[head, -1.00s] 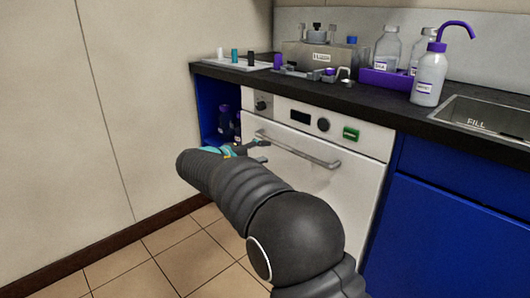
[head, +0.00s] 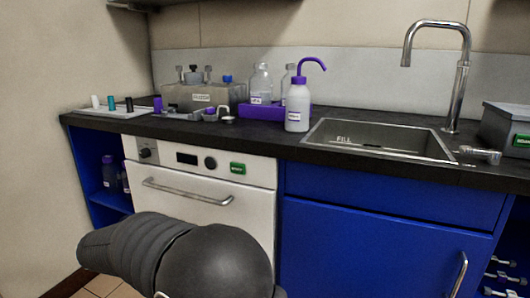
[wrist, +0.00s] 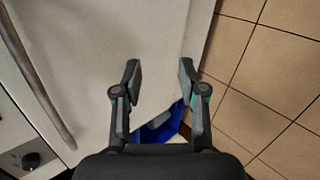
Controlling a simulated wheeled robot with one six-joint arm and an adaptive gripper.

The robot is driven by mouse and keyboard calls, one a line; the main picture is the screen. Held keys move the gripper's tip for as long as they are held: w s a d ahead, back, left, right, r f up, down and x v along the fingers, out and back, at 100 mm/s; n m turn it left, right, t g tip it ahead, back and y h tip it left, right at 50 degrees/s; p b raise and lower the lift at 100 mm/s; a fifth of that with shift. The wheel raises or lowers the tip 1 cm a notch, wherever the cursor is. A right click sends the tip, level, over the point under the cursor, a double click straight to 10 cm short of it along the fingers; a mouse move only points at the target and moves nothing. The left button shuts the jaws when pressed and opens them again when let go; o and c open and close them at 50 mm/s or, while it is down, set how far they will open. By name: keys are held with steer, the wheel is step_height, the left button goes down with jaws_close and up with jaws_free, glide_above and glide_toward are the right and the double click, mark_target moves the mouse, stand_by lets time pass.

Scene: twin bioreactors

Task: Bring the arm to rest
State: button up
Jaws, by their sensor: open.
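My gripper (wrist: 160,80) shows in the wrist view with its two dark fingers apart and nothing between them. Beyond the fingers are the white appliance front (wrist: 130,40) and the tiled floor (wrist: 270,70). In the head view my dark arm is folded low in front of the white appliance (head: 255,190), at the bottom left. The gripper itself is hidden there behind the arm.
The appliance's bar handle (head: 185,192) stands out from its front. An open blue cabinet bay (head: 95,165) with bottles is to its left. The black counter (head: 260,138) carries a purple tray (head: 262,111), a wash bottle (head: 298,108) and a sink (head: 380,138).

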steer(key=s+d+r+m+g+y+p, duration=0.1)
steer(key=s+d+r+m, duration=0.2)
steer(key=s+d, duration=0.5)
steer(key=s+d+r+m+g+y+p, duration=0.1)
steer(key=s+d+r+m, duration=0.3)
steer(key=s+d, duration=0.5)
steer(key=s+d+r+m+y+p, duration=0.1)
steer(key=s+d+r+m, duration=0.3)
steer(key=d, duration=2)
steer(key=s+m+y, duration=0.1)
steer(key=s+m, duration=0.2)
steer(key=s, duration=0.2)
steer(key=shift+s+r+g+y, duration=0.25)
steer(key=shift+g+y, duration=0.05)
steer(key=shift+g, duration=0.1)
